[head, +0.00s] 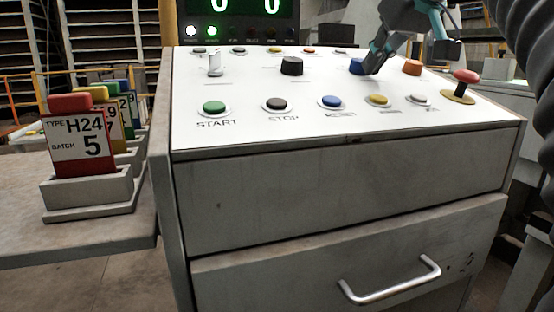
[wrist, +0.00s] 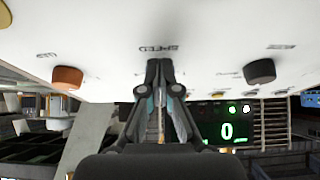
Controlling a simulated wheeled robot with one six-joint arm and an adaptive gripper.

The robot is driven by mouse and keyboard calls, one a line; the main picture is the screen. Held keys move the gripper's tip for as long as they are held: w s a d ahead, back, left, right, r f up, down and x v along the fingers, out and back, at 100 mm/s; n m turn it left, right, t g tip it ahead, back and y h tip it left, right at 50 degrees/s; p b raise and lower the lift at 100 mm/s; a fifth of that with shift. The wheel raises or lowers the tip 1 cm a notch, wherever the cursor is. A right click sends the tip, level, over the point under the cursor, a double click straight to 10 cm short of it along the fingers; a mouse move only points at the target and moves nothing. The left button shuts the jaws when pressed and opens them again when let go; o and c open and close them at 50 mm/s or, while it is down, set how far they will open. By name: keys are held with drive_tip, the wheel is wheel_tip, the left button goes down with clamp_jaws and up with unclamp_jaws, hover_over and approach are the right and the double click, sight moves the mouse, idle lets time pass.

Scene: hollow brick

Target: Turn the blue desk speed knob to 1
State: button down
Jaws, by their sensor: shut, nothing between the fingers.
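The blue speed knob (head: 356,67) sits on the white sloped desk top, in the row with the black and orange knobs. My gripper (head: 372,70) reaches down from the upper right, its tips just right of the blue knob and partly covering it. I cannot tell whether they touch. In the wrist view, which looks upside down, my gripper (wrist: 160,66) has its fingers together with nothing held. The SPEED label (wrist: 159,49) shows beyond the fingertips, and the blue knob is hidden there. The knob's pointer setting cannot be read.
A black knob (head: 291,66) stands left and an orange knob (head: 412,67) right of the blue one. Several coloured push buttons line the front. A display (head: 240,12) behind shows green zeros.

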drive_tip(key=shift+d, duration=0.15)
drive_tip(key=shift+s, duration=0.15)
drive_tip(key=shift+s+d+f, duration=0.1)
drive_tip(key=shift+s, duration=0.1)
drive_tip(key=shift+s+d+r+p, duration=0.1)
drive_tip(key=shift+s+r+p, duration=0.1)
drive_tip(key=shift+r+p, duration=0.4)
drive_tip(key=shift+s+d+r+p, duration=0.15)
drive_tip(key=shift+r+p, duration=0.1)
drive_tip(key=shift+r, duration=0.6)
drive_tip(key=shift+s+r, duration=0.25)
drive_tip(key=shift+r, duration=0.85)
drive_tip(key=shift+s+r, duration=0.15)
drive_tip(key=shift+r, duration=0.2)
drive_tip(key=shift+d, duration=0.1)
